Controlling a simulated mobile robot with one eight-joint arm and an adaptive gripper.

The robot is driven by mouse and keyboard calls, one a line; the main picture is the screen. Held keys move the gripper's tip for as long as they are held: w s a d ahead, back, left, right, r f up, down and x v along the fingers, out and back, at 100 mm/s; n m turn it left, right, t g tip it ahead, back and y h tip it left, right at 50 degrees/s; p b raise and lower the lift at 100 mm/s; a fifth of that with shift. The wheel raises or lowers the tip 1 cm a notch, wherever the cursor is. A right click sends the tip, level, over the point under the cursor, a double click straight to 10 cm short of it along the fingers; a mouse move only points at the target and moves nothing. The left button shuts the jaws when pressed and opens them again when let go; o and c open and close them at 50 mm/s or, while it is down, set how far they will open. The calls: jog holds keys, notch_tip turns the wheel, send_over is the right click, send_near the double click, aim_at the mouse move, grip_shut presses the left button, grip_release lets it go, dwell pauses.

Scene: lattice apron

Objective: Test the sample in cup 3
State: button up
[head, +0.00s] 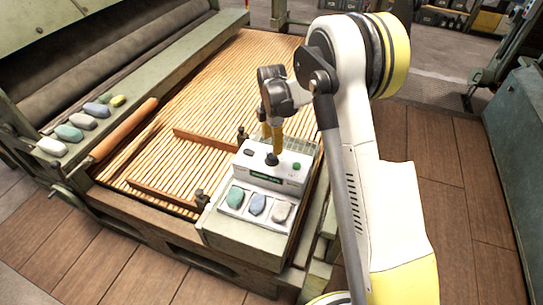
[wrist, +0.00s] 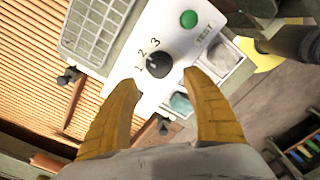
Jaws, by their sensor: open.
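The white tester box (head: 262,165) stands on a green-grey corner block. Its dark knob (wrist: 159,65) has the numbers 1, 2 and 3 around one side. A small light mark on the knob faces the 1–2 side; I cannot tell exactly which number. A green button (wrist: 188,18) sits by the word TEST. Three sample cups stand in front of the box: greenish (head: 235,197), blue-grey (head: 257,204) and pale grey (head: 281,211). I read no numbers on them. My gripper (wrist: 159,78) is open, its yellow fingers either side of the knob; contact is unclear.
A slatted wooden bed (head: 200,90) lies behind and left of the box. A wooden roller (head: 123,130) and several coloured stones (head: 83,121) lie along its left side. A grey grid (wrist: 95,28) adjoins the box. Open plank floor (head: 440,165) lies to the right.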

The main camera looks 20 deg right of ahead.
aim_at(272, 156)
notch_tip(272, 156, down, 7)
jog(key=shift+r+b, duration=0.1)
jog(key=shift+b, duration=0.85)
jog(key=shift+c, duration=0.5)
jog(key=c, duration=1.1)
